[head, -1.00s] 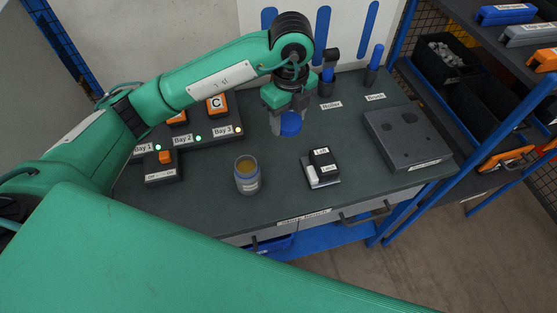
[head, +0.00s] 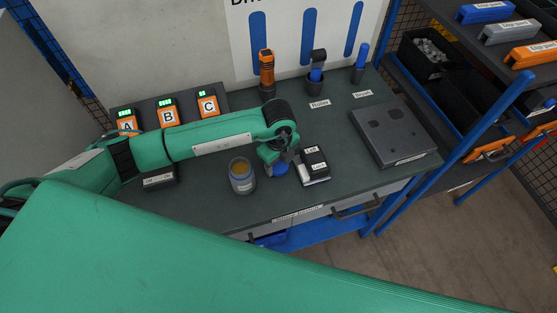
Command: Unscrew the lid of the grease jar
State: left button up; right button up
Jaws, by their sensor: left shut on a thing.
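The grease jar (head: 242,178) stands upright on the dark bench (head: 215,205). Its mouth is open and the yellowish grease inside shows. My left gripper (head: 279,166) is just right of the jar, low over the bench, pointing down. It is shut on the blue lid (head: 281,170), which is partly hidden by the fingers. I cannot tell whether the lid touches the bench. My right gripper is not in view.
A small black-and-white block with labels (head: 314,164) sits close right of my left gripper. A grey plate fixture (head: 395,135) lies further right. Orange units A, B and C (head: 167,115) stand at the back left. Holders with tools (head: 316,75) stand behind. The bench's front middle is clear.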

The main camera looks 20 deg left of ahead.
aim_at(279, 165)
pick_arm(q)
jog(key=shift+f, duration=0.2)
jog(key=shift+f, duration=0.25)
jog(key=o, duration=0.8)
jog(key=shift+r, duration=0.1)
jog(key=shift+r, duration=0.5)
notch_tip(279, 165, up, 11)
jog(key=b, duration=0.3)
jog(key=shift+r+b, duration=0.2)
jog(key=shift+b, duration=0.1)
